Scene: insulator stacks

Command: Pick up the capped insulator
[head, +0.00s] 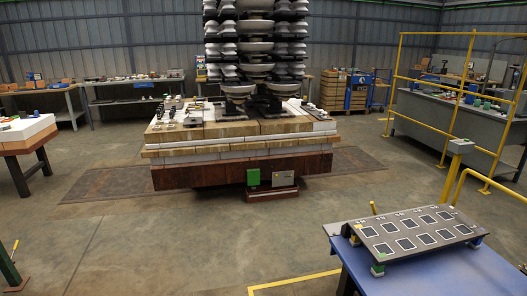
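Tall stacks of insulators (257,47) stand at the top centre in the head view, on a layered platform (240,177). The stacks have light grey and dark discs, and the view's top edge cuts them off. Two wider pale discs sit at the bottom of the stacks, close to the platform's top. I cannot tell which insulator is the capped one. Neither of my grippers is in view.
A blue table (440,272) with a tilted dark panel (408,232) of marked squares stands at the lower right. Yellow railings (398,90) and a grey workbench (440,118) are behind it.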

